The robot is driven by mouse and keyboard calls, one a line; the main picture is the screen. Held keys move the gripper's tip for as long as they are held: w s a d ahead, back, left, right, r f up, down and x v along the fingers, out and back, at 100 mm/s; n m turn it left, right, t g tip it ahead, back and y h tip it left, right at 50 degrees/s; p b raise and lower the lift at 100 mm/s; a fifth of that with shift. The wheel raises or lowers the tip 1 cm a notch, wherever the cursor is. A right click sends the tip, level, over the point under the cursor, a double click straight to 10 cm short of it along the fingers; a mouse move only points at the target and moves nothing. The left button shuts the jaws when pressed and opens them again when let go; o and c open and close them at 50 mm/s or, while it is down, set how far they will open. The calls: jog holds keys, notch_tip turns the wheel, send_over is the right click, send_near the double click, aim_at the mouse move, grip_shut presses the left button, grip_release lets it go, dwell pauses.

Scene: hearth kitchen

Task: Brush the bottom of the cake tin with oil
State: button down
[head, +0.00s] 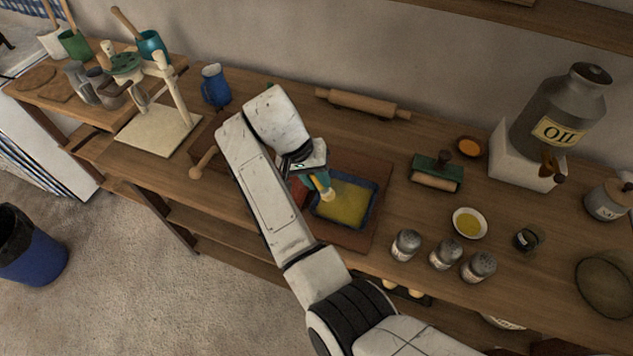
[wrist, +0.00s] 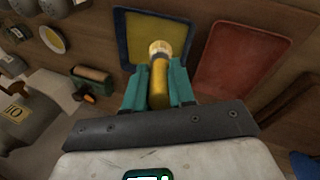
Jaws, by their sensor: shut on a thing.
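The cake tin (head: 345,208) has a blue rim and a yellow bottom, and lies on the wooden counter. It also shows at the top of the wrist view (wrist: 138,48). My gripper (head: 312,180) is above the tin's left side, shut on a brush (head: 326,191) with a yellow handle. In the wrist view the handle (wrist: 159,85) is between the green fingers (wrist: 157,78) and the brush's pale head points over the tin. I cannot tell whether the bristles touch the bottom. A white bowl of yellow oil (head: 469,222) stands to the right.
A red tray (wrist: 240,60) lies beside the tin, mostly hidden by my arm in the head view. Several shakers (head: 445,254) stand to the right. A roller in a green frame (head: 436,172), a rolling pin (head: 362,103) and an oil can (head: 558,112) are behind.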

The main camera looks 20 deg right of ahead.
jog(key=shift+r, duration=0.25)
jog(key=shift+r, duration=1.4)
jog(key=shift+d+f, duration=0.1)
